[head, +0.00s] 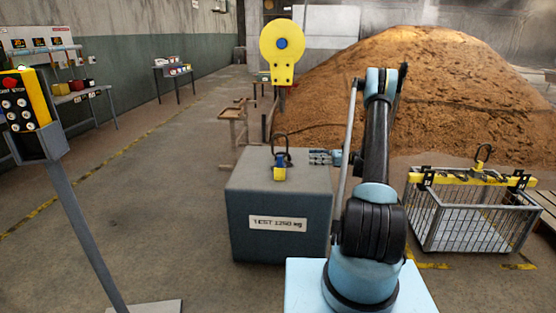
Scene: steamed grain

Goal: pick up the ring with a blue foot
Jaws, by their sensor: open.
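A dark ring with a blue foot (281,147) stands upright on top of a grey test block (250,205) marked "TEST 1250 kg". A yellow piece (279,174) sits at its front, low down. My gripper (315,158) is just right of the ring and points left toward it, seen small and from the side. Its jaws are open and empty, with a small gap to the ring in the picture.
The wire basket (465,222) stands on the floor at right. A yellow round-headed hook block (282,50) shows behind the test block. A control post with buttons (25,100) is at left. A large brown grain heap (440,95) fills the back right.

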